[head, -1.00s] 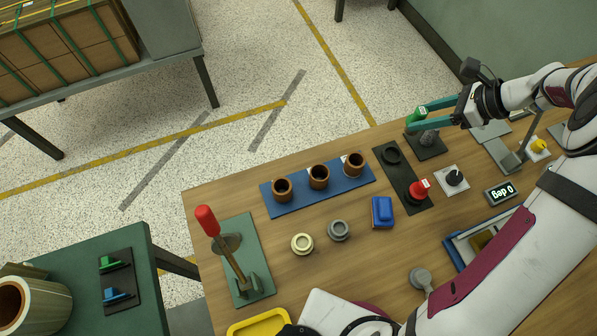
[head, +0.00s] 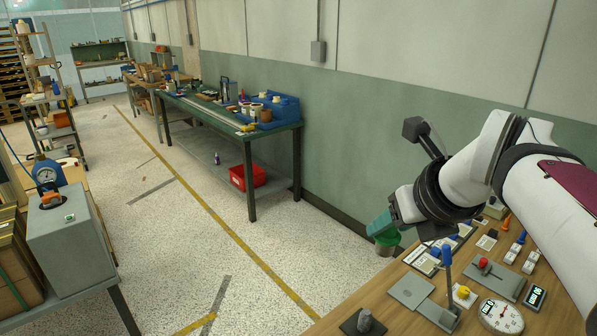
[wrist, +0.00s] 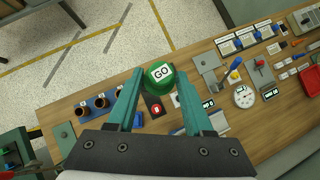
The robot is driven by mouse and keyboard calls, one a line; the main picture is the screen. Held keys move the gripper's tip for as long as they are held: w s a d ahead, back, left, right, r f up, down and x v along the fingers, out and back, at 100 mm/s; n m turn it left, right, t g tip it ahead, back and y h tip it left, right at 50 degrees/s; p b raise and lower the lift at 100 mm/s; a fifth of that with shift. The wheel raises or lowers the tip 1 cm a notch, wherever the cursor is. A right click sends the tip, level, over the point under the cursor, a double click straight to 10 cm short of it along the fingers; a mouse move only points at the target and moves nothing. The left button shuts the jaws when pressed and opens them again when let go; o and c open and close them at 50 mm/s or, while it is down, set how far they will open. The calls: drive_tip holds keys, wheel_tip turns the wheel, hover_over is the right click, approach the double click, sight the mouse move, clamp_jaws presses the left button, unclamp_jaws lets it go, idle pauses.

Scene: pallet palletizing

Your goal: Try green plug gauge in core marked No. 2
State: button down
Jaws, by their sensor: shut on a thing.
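My gripper (wrist: 160,76) is shut on the green plug gauge (wrist: 162,70), whose green top faces the wrist camera with a white "GO" label. The gauge is held above the wooden bench, right of the cores in the wrist view. In the head view my gripper (head: 381,224) is at the bench's far edge, with the green of the gauge (head: 387,239) under its fingers. Three brown cores (wrist: 82,111) (wrist: 101,101) (wrist: 117,93) stand in a row on a blue mat (wrist: 90,118) in the wrist view. Their number marks are too small to read. The head view does not show them.
On the bench are a blue-handled lever fixture (head: 446,262), a white dial (head: 501,316), a yellow knob (head: 463,292) and a red-knobbed fixture (head: 483,263). A green workbench (head: 240,135) stands beyond open floor.

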drive_tip(key=s+a+f+n+g+y, duration=0.2)
drive_tip(key=a+f+n+g+y, duration=0.1)
drive_tip(key=a+f+n, duration=0.45)
drive_tip(key=s+a+f+n+g+y, duration=0.2)
drive_tip(key=a+f+n+g+y, duration=0.1)
drive_tip(key=a+f+n, duration=0.4)
drive_tip(key=s+a+f+n+g+h, duration=0.1)
drive_tip(key=s+a+f+n+g, duration=0.2)
drive_tip(key=s+a+f+n, duration=0.2)
drive_tip(key=s+a+f+n+g+h, duration=0.2)
drive_tip(key=s+a+f+n+g, duration=0.2)
drive_tip(key=f, duration=0.6)
drive_tip(key=shift+s+a+f+n+h, duration=0.2)
drive_tip(key=shift+s+a+n+h, duration=0.1)
drive_tip(key=shift+s+a+n, duration=0.85)
drive_tip(key=shift+s+d+r+m, duration=0.1)
drive_tip(key=shift+s+d+m, duration=0.1)
drive_tip(key=shift+m, duration=0.1)
drive_tip(key=shift+s+a+r, duration=0.1)
drive_tip(key=shift+r, duration=0.25)
drive_tip(key=shift+f, duration=1.45)
idle(0.7)
